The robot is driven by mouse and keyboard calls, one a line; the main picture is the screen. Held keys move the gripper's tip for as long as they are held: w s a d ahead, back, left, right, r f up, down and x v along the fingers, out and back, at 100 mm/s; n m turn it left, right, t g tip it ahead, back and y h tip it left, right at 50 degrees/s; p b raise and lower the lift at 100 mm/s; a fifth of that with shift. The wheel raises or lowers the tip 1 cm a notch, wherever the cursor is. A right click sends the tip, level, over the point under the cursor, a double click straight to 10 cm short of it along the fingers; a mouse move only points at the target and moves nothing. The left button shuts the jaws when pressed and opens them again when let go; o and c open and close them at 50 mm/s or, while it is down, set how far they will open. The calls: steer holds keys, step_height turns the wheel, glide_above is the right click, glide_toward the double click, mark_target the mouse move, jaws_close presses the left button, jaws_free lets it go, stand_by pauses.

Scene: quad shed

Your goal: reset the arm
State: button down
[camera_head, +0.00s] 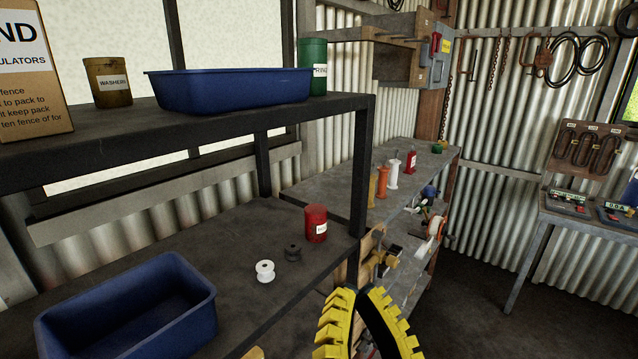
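My gripper (361,294) shows at the bottom edge, right of centre, with two yellow ridged fingers and dark inner sides. The fingers lean toward each other at their upper ends and spread apart lower down. Whether the tips touch is not clear, and the lower part is cut off by the frame. No object shows between the fingers. My gripper appears in front of the front edge of the dark shelf unit.
The upper shelf (45,165) holds another blue bin (235,90). A workbench (345,190) stands behind. Open floor (490,300) lies at right.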

steer(key=s+d+h, duration=0.3)
steer(key=d+h, duration=0.1)
step_height(320, 180, up, 19)
steer(key=p, duration=1.9)
steer(key=shift+w+a+n+g, duration=0.25)
steer(key=shift+w+n+g, duration=0.05)
steer(key=shift+w+n, duration=0.1)
steer(key=shift+f, duration=0.1)
